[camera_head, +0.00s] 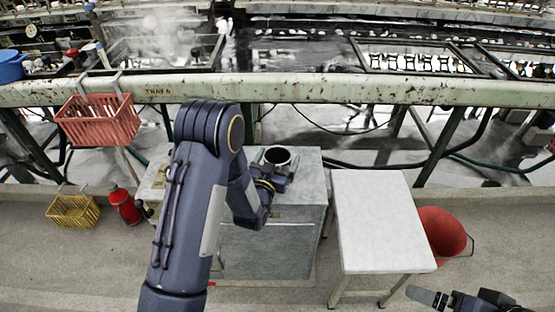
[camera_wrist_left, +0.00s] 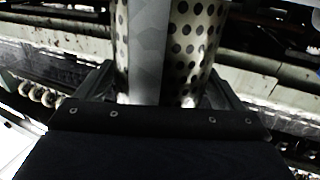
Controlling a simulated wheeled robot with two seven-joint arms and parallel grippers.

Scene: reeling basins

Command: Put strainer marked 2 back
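The strainer (camera_head: 277,156) shows in the head view as a short upright cylinder with a dark open top, over the grey cabinet. In the left wrist view the strainer (camera_wrist_left: 197,40) is a shiny metal cylinder with round holes and a plain grey vertical strip. My left gripper (camera_head: 272,177) is at its near side, with its fingers (camera_wrist_left: 162,70) against both sides of the cylinder. No number 2 is readable. I cannot tell whether the strainer touches the cabinet top. My right gripper (camera_head: 436,298) is partly in view at the bottom right, away from the strainer.
The grey cabinet (camera_head: 265,250) stands below the rusty beam (camera_head: 300,90) of the basins. A white-topped stool (camera_head: 380,220) and red bucket (camera_head: 445,230) stand right of it. A red basket (camera_head: 98,118) hangs left; a yellow basket (camera_head: 73,211) and red extinguisher (camera_head: 124,206) are lower.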

